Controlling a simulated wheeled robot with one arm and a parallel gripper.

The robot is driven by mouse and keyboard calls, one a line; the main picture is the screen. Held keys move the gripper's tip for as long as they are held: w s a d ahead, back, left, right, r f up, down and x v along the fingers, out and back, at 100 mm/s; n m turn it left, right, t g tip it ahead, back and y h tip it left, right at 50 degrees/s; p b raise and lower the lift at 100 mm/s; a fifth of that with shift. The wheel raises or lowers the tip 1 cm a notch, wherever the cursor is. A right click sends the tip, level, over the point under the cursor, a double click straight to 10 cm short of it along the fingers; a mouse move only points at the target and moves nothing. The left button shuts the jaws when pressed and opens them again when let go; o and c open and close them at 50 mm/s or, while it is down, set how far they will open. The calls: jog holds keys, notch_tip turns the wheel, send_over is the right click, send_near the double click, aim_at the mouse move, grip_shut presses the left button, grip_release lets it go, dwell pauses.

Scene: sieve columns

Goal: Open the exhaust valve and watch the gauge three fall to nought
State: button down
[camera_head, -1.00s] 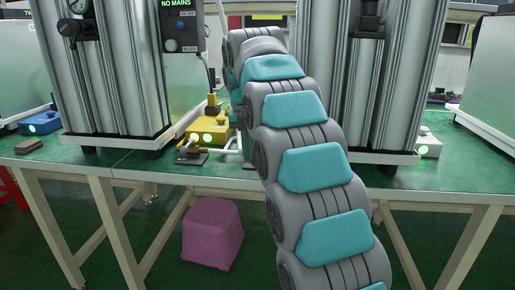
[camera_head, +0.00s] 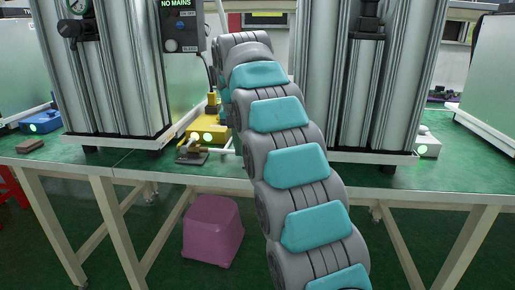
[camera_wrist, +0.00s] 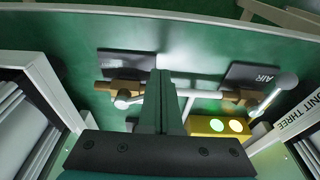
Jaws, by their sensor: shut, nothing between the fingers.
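In the wrist view my gripper (camera_wrist: 160,76) is shut and empty, its fingers reaching over the green bench between two brass valves. The left valve (camera_wrist: 121,89) has a white lever with a round end and lies close beside the fingers; I cannot tell whether they touch. A dark plate (camera_wrist: 126,64) behind it shows no readable word. The right valve (camera_wrist: 238,96) has a white lever and a dark plate marked AIR (camera_wrist: 262,75). In the head view a round gauge (camera_head: 79,6) sits at the top left, cut by the edge, its reading too small to tell. My gripper is hidden there behind my arm.
A yellow box (camera_wrist: 222,126) with lit round lamps stands near the valves. A panel reads UNIT THREE (camera_wrist: 297,113). In the head view, tall metal columns (camera_head: 104,70) flank my arm, with a NO MAINS switch box (camera_head: 181,27). A purple stool (camera_head: 212,230) stands below the bench.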

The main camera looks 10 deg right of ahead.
jog(key=shift+w+a, duration=0.35)
jog(key=shift+w, duration=0.5)
jog(key=shift+s, duration=0.2)
jog(key=shift+s+d+f, duration=0.1)
jog(key=shift+s+d, duration=0.05)
jog(key=shift+s, duration=0.15)
